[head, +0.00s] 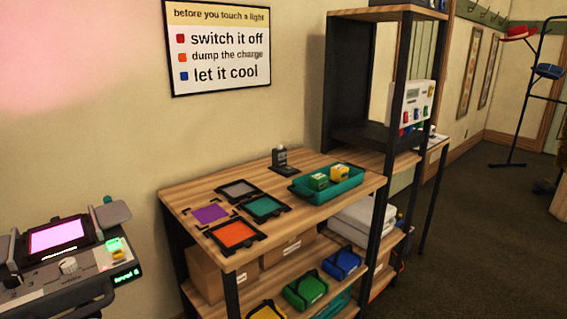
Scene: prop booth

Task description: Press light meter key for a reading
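A small dark upright device with a pale top, which looks like the light meter (279,158), stands on the wooden bench top (180,196) near the wall. It is too small to make out its key or any reading. A studio light unit (70,262) is at the lower left, with a glowing pink panel (56,235), a knob (68,265), a green-lit button, a yellow button and a small green display that seems to read "level 6". Neither of my grippers shows in the head view.
A teal tray (299,191) with green and yellow boxes stands right of the meter. Framed colour filters, purple, orange (233,233), green and grey, lie in front. A black shelf post (386,160) rises at the right. Boxes and coloured cases fill the lower shelves.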

